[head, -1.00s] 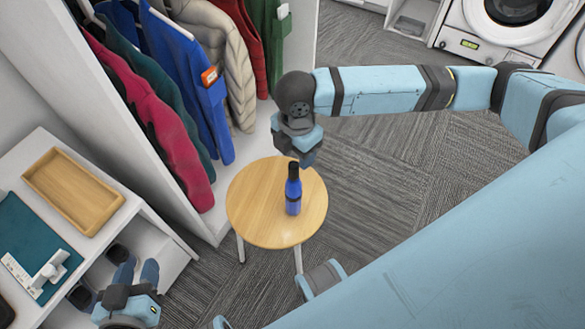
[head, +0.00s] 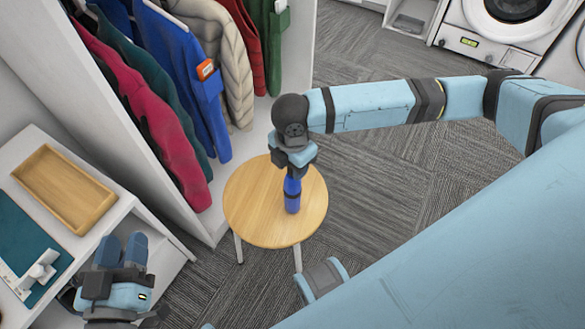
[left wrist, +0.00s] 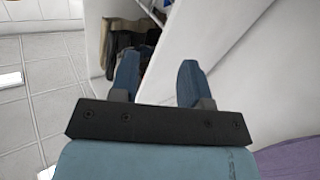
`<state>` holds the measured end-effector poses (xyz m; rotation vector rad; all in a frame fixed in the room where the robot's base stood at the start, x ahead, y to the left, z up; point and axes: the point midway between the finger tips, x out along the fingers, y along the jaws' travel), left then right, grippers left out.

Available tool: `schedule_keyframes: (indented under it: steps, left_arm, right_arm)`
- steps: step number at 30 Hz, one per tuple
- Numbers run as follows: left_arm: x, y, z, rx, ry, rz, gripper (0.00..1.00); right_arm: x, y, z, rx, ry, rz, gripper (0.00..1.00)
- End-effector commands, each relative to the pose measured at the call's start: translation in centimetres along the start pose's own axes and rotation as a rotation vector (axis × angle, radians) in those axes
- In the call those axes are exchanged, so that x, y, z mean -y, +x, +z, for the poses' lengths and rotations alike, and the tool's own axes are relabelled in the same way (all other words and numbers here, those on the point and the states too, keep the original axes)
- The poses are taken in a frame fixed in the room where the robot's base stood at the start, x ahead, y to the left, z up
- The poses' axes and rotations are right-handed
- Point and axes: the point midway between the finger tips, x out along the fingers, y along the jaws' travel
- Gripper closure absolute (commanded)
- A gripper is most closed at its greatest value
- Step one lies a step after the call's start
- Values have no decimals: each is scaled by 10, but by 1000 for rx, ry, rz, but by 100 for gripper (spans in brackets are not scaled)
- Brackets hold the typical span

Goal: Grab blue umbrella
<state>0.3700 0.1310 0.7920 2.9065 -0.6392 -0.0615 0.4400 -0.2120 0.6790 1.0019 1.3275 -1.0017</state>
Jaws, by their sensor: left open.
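The blue umbrella (head: 292,195) is folded and stands upright on the round wooden table (head: 248,212). My right gripper (head: 294,170) is at the umbrella's upper end from above and hides its dark top. I cannot tell whether its fingers are closed on it. My left gripper (head: 123,250) is open and empty, low at the left beside the white shelf unit. Its two spread fingers also show in the left wrist view (left wrist: 158,70), with nothing between them.
A white shelf unit (head: 150,212) at the left bears a wooden tray (head: 62,190) and a teal mat (head: 25,240). Coats, including a blue coat (head: 180,60), hang in an open wardrobe behind the table. Grey carpet (head: 370,180) is clear to the table's right.

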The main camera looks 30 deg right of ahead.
Motion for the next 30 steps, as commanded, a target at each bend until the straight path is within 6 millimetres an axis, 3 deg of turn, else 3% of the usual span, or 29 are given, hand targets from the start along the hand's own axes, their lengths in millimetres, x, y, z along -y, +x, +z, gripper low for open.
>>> schedule_keyframes:
  steps: [1, 5, 17, 20, 30]
  left_arm:
    - [0, 0, 0, 1, 0, 0, 57]
    - [0, 0, 0, 1, 0, 0, 57]
    - [0, 0, -1, 6, 2, -2, 57]
    - [2, 0, -1, 32, 9, -9, 57]
    - [31, -28, 58, 342, 36, -115, 57]
  right_arm:
    - [0, 0, 0, 0, 0, 0, 70]
    - [0, 0, 0, 0, 0, 0, 100]
    - [0, -6, 0, 0, 0, 1, 100]
    - [0, -20, 0, 0, 0, 2, 100]
    - [-1, -114, 0, 0, -1, 5, 100]
